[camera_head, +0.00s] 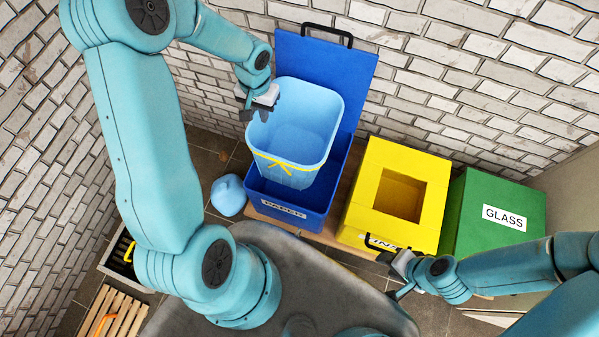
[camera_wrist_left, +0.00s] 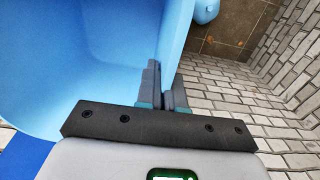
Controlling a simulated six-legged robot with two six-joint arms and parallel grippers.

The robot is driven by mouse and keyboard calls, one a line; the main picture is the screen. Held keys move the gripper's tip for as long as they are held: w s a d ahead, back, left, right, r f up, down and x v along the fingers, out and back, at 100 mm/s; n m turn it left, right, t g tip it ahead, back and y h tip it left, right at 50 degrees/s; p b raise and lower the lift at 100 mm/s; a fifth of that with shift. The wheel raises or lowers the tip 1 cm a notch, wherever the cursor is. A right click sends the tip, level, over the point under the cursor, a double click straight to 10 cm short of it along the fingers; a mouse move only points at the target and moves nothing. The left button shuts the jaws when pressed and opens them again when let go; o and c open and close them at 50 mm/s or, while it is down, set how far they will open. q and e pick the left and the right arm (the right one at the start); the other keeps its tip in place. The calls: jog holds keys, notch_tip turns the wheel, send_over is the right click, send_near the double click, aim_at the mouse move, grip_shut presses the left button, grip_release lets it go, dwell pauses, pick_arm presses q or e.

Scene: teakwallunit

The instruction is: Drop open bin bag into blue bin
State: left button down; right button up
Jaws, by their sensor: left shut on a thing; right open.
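The light blue bin bag (camera_head: 292,164) is open at the top, with a yellow tie on its front. It hangs over the blue bin (camera_head: 284,205), its lower part inside the bin's front wall. The bin's blue lid stands open behind it. My left gripper (camera_head: 258,107) is shut on the bag's rim at its left back side. In the left wrist view the fingers (camera_wrist_left: 170,88) pinch the wall of the bag (camera_wrist_left: 80,60). My right gripper (camera_head: 396,274) is open and empty in front of the yellow bin. The bag's underside is hidden.
A yellow bin (camera_head: 372,185) with a square opening and a green bin (camera_head: 480,235) labelled GLASS stand to the right. A tied light blue bag (camera_head: 228,195) lies on the floor left of the blue bin. Brick walls close off the back and left.

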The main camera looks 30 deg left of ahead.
pick_arm(q)
jog(key=shift+w+f, duration=0.1)
jog(key=c, duration=1.2)
grip_release()
notch_tip(320, 180, up, 16)
jog(key=shift+r+b, duration=0.15)
jog(key=shift+b, duration=0.15)
jog(key=m+h, duration=0.1)
jog(key=h, duration=0.2)
send_over(313, 180)
jog(key=w+a, duration=0.7)
jog(key=a, duration=0.1)
notch_tip(313, 180, down, 16)
jog(key=shift+h, duration=0.4)
jog(key=s+d+f, duration=0.2)
jog(key=f, duration=0.1)
jog(key=s+d+f, duration=0.2)
jog(key=d+f, duration=0.1)
jog(key=s+d+f, duration=0.2)
jog(key=shift+d+f, duration=0.25)
jog(key=shift+f, duration=0.15)
jog(key=s+d+f, duration=0.1)
jog(key=s, duration=0.1)
jog(key=s+d+f, duration=0.1)
jog(key=s+f, duration=0.1)
jog(key=s+d+f, duration=0.1)
jog(key=s, duration=0.2)
jog(key=shift+s+d+f, duration=0.1)
jog(key=shift+d+f, duration=0.25)
jog(key=shift+d, duration=0.05)
